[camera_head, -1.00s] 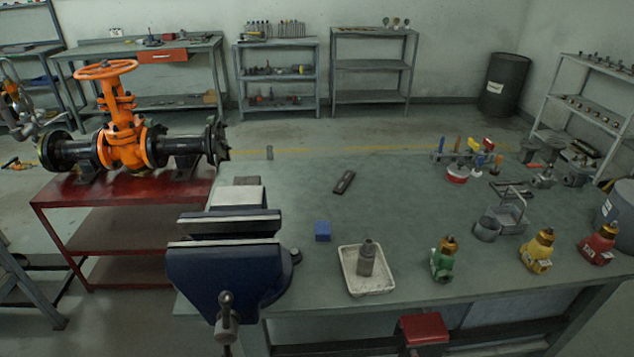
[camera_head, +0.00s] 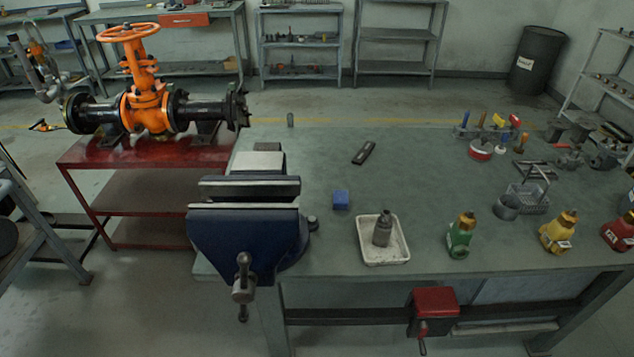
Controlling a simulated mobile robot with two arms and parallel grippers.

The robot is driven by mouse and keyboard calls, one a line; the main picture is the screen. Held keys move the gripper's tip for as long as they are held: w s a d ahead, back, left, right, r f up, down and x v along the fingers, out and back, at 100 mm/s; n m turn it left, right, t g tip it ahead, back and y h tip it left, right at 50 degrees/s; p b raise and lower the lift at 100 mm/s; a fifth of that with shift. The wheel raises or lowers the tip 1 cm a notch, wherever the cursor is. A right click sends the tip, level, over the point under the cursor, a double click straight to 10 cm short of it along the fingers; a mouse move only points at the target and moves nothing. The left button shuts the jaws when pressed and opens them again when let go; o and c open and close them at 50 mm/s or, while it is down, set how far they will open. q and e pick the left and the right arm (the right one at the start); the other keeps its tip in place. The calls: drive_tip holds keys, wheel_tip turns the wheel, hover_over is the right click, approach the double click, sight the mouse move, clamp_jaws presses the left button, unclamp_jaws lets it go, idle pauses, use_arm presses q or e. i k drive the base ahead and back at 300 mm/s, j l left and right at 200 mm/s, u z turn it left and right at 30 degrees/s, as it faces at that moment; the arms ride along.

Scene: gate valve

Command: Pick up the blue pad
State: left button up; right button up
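The blue pad (camera_head: 341,200) is a small blue block lying on the grey-green workbench (camera_head: 420,190). It sits to the right of the large dark blue vise (camera_head: 245,235) and just behind and left of a white tray (camera_head: 384,252). Nothing touches it or covers it. Neither of my grippers shows in the view.
A grey bottle (camera_head: 382,228) stands in the tray. A black object (camera_head: 363,153) lies behind the pad. An orange gate valve (camera_head: 147,100) rests on a red table (camera_head: 150,150) at left.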

sight(339, 197)
drive_tip(key=k+l+u, duration=0.15)
drive_tip(key=l+u, duration=0.15)
drive_tip(key=k+l+u, duration=0.25)
drive_tip(key=l, duration=0.3)
drive_tip(key=k+l+u, duration=0.1)
drive_tip(key=l+u, duration=0.2)
